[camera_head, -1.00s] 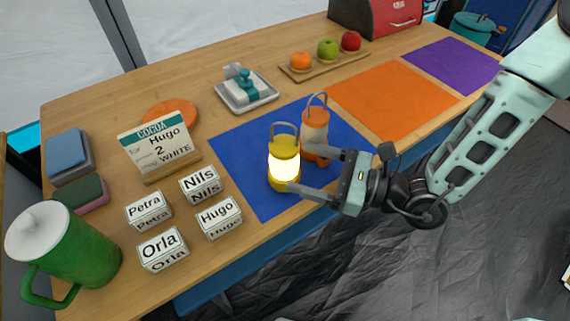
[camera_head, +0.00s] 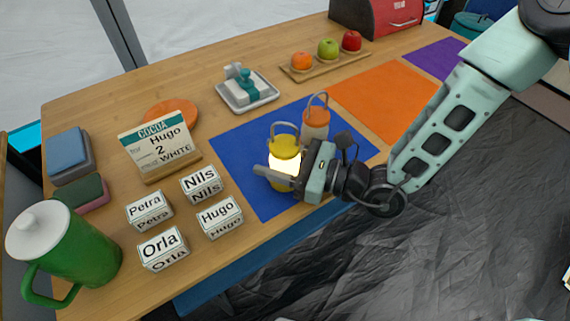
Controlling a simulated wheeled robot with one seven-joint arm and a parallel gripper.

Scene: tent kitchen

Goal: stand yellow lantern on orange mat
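The yellow lantern (camera_head: 286,149) stands upright on the blue mat (camera_head: 262,203), its panel glowing and its grey handle raised. My gripper (camera_head: 277,171) reaches in from the right at the lantern. One finger crosses in front of the lantern's lower part; the other is hidden, so I cannot tell whether they press on it. An orange lantern (camera_head: 316,122) stands close behind it to the right, its lower part hidden by my gripper. The orange mat (camera_head: 385,97) lies right of the blue mat, bare where it shows; my arm covers its right side.
A purple mat (camera_head: 432,58) lies farther right. A fruit board (camera_head: 322,68), a tray (camera_head: 247,104) and a red box (camera_head: 378,16) are at the back. A cocoa sign (camera_head: 160,148), several name blocks (camera_head: 220,217) and a green jug (camera_head: 72,252) stand left.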

